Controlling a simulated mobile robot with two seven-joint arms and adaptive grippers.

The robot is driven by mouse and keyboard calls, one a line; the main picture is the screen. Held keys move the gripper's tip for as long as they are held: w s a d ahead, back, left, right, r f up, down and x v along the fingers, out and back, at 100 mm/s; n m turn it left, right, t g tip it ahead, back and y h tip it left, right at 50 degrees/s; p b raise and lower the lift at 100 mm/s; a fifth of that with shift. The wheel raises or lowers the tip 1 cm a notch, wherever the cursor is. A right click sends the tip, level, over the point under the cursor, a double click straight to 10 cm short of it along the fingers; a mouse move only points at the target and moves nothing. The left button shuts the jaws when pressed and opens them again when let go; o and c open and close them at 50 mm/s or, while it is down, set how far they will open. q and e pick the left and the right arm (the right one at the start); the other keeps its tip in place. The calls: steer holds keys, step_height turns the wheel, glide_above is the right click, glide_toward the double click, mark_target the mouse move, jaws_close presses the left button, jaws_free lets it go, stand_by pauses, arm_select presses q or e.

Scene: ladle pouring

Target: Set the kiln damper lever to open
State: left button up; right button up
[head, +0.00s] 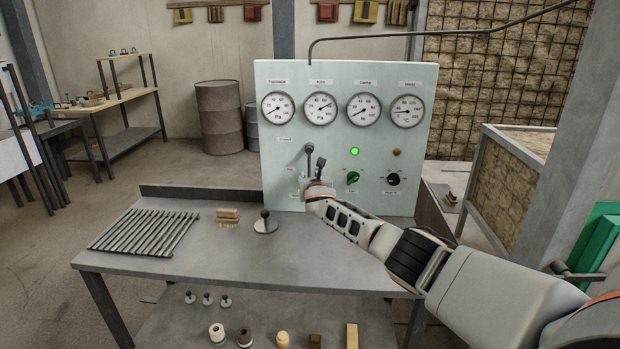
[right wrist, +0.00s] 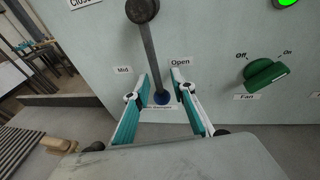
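The kiln damper lever is a dark shaft with a round black knob (head: 309,148) on the pale green panel (head: 272,100). In the right wrist view the lever (right wrist: 148,48) rises from a pivot at the panel's lower part, its knob near the partly cropped Closed label (right wrist: 82,3). The Mid label (right wrist: 122,70) and Open label (right wrist: 180,62) flank the shaft lower down. My right gripper (right wrist: 161,88) is open, with one finger on each side of the lever's lower shaft; I cannot tell whether either touches it. My left gripper is out of view.
A green fan knob (head: 352,178) and a black knob (head: 393,179) sit right of the lever. The grey bench (head: 200,262) holds metal bars (head: 145,232), small blocks (head: 228,217) and a black-knobbed disc (head: 265,224). The bench front is clear.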

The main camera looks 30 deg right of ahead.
steer(key=shift+a, duration=0.1)
steer(key=shift+s, duration=0.1)
steer(key=v, duration=1.2)
stand_by(0.4)
stand_by(0.5)
